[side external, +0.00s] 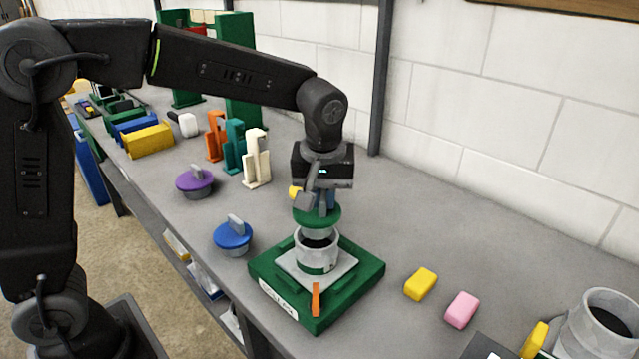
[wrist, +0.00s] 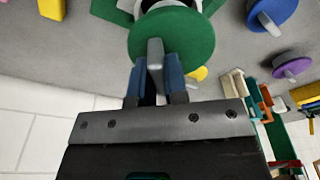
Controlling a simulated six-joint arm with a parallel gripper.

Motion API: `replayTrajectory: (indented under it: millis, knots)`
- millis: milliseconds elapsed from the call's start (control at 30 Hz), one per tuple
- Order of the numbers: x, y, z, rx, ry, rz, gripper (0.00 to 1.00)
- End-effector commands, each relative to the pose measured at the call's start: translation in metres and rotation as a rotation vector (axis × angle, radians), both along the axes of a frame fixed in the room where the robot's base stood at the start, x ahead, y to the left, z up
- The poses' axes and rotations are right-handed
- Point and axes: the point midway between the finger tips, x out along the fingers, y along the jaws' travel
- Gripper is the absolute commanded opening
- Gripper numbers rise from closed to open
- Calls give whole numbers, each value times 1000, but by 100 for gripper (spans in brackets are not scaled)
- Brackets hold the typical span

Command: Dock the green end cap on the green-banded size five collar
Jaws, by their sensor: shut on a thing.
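My gripper (side external: 318,200) is shut on the grey handle of the green end cap (side external: 316,217). In the wrist view, the blue fingers (wrist: 155,85) clasp the handle, and the green disc (wrist: 185,38) fills the top middle. The cap hangs just above the collar (side external: 316,254), a grey open ring with a green band near its foot. A small gap shows between the cap and the collar's rim. The collar stands upright on a grey plate on a green base (side external: 342,303) with an orange lever (side external: 316,299). In the wrist view the cap hides most of the collar.
A blue cap (side external: 233,236) and a purple cap (side external: 195,181) lie left of the base. A yellow block (side external: 421,284) and a pink block (side external: 462,310) lie to its right. Orange, teal and cream stands (side external: 257,160) are behind. A grey pipe (side external: 604,325) stands front right.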

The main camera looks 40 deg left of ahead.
Motion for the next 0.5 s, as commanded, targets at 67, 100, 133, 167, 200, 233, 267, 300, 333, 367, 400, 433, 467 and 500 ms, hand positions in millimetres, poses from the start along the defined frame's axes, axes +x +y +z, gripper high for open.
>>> replayTrajectory:
  millis: [67, 100, 133, 167, 200, 233, 267, 300, 333, 367, 400, 433, 467, 500]
  knots:
    - [-1, 0, -10, 1, 3, 0, 0]
    - [0, 1, -14, 1, 3, 0, 0]
    - [0, 1, -16, 1, 2, 0, 0]
    - [0, 1, -19, 1, 2, 0, 0]
    - [0, 1, -23, 1, 2, 0, 0]
    - [0, 1, -25, 1, 2, 1, 0]
    - [0, 1, -27, 1, 2, 1, 0]
    - [0, 1, -30, 1, 1, 1, 0]
    - [0, 1, -31, 1, 1, 1, 0]
    - [0, 1, -33, 1, 1, 1, 0]
    - [0, 1, -35, 0, 1, 1, 0]
    - [0, 1, -36, 1, 0, 2, 0]
    - [0, 1, -36, 1, 0, 2, 0]
    - [0, 1, -37, 1, 0, 2, 0]
